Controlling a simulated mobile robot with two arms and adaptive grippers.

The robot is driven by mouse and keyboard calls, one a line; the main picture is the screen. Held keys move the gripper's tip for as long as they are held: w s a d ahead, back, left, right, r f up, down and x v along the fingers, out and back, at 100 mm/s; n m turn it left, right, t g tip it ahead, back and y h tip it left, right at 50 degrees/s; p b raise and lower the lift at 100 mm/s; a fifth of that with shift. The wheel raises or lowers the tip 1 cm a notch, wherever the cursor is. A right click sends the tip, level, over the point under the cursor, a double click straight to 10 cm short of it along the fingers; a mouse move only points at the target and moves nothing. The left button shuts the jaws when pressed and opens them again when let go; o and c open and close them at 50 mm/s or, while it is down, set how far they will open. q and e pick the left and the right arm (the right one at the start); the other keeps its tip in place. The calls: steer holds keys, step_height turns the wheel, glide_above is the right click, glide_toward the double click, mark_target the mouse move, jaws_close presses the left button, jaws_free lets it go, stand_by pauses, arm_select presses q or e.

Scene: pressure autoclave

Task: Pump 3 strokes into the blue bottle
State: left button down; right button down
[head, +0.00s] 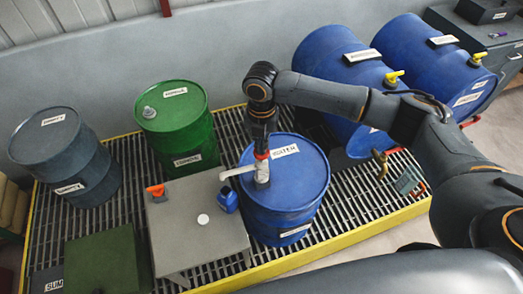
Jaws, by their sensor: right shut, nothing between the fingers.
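The blue bottle (228,201) is small and stands on the grey metal table near its right edge. A pale pump (262,173) rises from the top of an upright blue drum (290,205), and its spout (237,172) reaches left, with its end above the bottle in the picture. My right gripper (262,151) points down directly over the pump, shut and with nothing between its fingers. A red part shows at its tips; whether they touch the pump I cannot tell. The bottle's opening is too small to make out. My left gripper is not in view.
The grey table (180,245) also carries an orange item (156,191) and a white disc (203,219). A green drum (180,125) and a dark drum (62,155) stand behind it. Two blue drums (335,60) lie at the right. The yellow-edged grating (350,225) borders open floor.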

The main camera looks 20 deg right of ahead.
steer(key=shift+s+f+b, duration=0.1)
steer(key=shift+f+b, duration=0.45)
steer(key=shift+f, duration=1.1)
steer(key=shift+r, duration=0.1)
step_height(320, 180, up, 5)
steer(key=p, duration=0.5)
steer(key=shift+f, duration=0.25)
